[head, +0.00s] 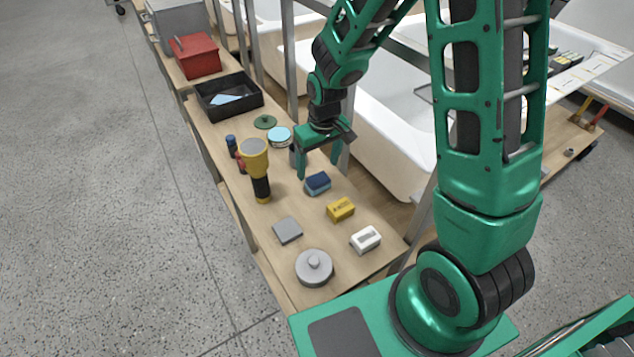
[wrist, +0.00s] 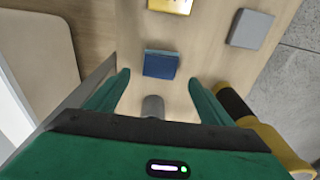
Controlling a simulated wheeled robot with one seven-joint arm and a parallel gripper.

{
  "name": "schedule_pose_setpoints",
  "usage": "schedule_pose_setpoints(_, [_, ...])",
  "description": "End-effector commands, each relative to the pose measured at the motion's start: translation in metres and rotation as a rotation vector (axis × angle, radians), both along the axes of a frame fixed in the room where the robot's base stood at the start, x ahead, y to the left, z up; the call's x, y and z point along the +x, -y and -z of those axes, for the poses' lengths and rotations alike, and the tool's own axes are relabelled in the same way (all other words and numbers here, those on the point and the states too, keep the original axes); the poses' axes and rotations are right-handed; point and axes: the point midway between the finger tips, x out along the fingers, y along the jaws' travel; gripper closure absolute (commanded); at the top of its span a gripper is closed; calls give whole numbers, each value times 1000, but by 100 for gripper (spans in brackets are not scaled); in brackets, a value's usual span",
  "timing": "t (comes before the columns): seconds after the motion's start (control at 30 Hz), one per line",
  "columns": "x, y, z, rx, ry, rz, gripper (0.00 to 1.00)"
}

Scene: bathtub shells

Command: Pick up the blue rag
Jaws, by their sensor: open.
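The blue rag (head: 317,183) looks like a small folded block, dark blue on top and lighter blue below. It lies on the wooden bench, and it also shows in the wrist view (wrist: 161,64). My gripper (head: 319,170) is open and empty, pointing down near the rag. In the wrist view my gripper (wrist: 158,78) has one finger to each side of the rag, with the rag around the fingertips' line and slightly beyond. I cannot tell how high the fingertips are above it.
A yellow block (head: 341,209), white block (head: 365,240), grey square (head: 287,230) and grey round weight (head: 314,267) lie nearer. A yellow-black flashlight (head: 255,160) stands left of my gripper. A grey cylinder (wrist: 152,106) sits between the fingers' bases in the wrist view. A black tray (head: 229,96) is farther back.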

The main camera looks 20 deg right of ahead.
Motion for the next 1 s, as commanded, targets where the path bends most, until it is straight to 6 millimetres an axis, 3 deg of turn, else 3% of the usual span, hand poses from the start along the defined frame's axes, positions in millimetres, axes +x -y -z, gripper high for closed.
schedule_pose_setpoints(0.3, [-1,1,40,0,-2,0,25])
schedule_pose_setpoints(0.63, [0,1,46,0,-1,0,25])
schedule_pose_setpoints(0.67, [0,1,46,0,-1,0,27])
schedule_pose_setpoints(0.83, [0,1,46,0,-1,-1,68])
schedule_pose_setpoints(1.0, [0,1,46,0,-1,-1,73])
